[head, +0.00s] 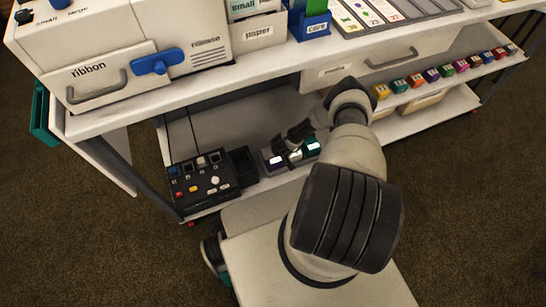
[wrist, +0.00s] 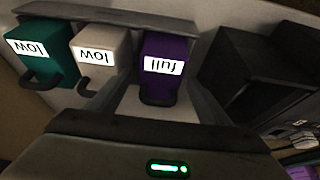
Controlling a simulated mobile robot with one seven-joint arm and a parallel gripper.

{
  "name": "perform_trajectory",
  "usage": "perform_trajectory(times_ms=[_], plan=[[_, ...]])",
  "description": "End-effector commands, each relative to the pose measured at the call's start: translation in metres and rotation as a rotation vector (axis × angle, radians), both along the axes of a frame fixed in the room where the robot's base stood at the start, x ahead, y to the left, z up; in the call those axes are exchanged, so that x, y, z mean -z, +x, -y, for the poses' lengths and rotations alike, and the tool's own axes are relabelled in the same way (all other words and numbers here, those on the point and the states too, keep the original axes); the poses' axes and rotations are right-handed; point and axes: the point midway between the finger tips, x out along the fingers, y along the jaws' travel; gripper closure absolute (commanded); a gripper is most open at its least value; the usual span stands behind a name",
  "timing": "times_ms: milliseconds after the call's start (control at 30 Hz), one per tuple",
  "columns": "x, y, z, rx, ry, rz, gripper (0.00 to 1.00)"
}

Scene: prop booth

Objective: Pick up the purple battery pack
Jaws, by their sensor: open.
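The purple battery pack (wrist: 160,85) stands in the wrist view with a white label reading "full", upside down there, and a dark loop handle. A white pack (wrist: 97,45) and a teal pack (wrist: 42,60), both labelled "low", stand beside it in a row. In the head view the purple pack (head: 268,155) is at the left end of the row on the lower shelf. My gripper (head: 288,138) is open and empty just behind and above the packs, partly hidden by my arm. A dark body with a green light fills the bottom of the wrist view.
An open black bin (head: 242,167) stands close beside the purple pack, left of it in the head view. A button panel (head: 203,180) lies further left. The tabletop edge (head: 240,75) overhangs the lower shelf. Several small coloured boxes (head: 431,75) line a shelf at the right.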

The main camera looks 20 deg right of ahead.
Motion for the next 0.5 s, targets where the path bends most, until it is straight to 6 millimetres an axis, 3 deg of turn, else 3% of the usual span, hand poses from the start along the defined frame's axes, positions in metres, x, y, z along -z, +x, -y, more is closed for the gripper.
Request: perform_trajectory(times_ms=[67,433,500], plan=[[-0.0003,0.0001,0.0000,0.000,0.000,0.000,0.33],[-0.0004,0.0002,-0.0001,0.000,0.001,0.000,0.96],[-0.0004,0.0002,-0.0001,0.000,0.001,0.000,1.00]])
